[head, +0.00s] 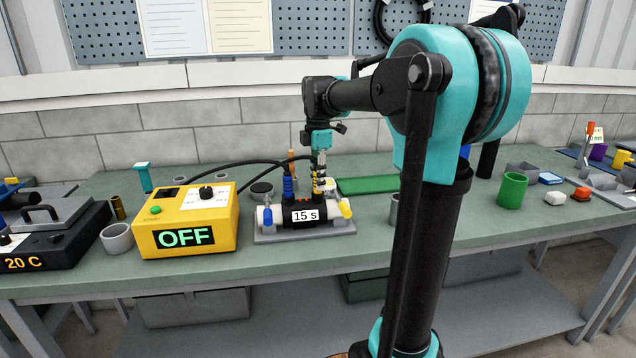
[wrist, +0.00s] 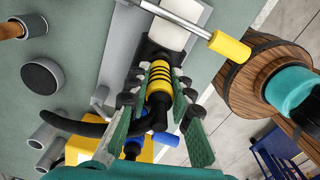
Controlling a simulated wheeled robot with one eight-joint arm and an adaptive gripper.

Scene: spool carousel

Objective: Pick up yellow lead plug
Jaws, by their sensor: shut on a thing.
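In the wrist view the yellow lead plug (wrist: 158,84) is between the green finger pads. My gripper (head: 318,170) points down over the device and is shut on the plug; it also shows in the wrist view (wrist: 160,90). I cannot tell whether the plug's lower end is still seated in the device. A blue lead plug (head: 288,187) stands upright to the left, on the same device.
A yellow power box (head: 186,222) reading OFF stands left of the device, with black cables running from it. A yellow-ended handle (wrist: 229,46) sticks out beside the plug. A grey cup (head: 117,239) and green cup (head: 511,190) stand on the bench.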

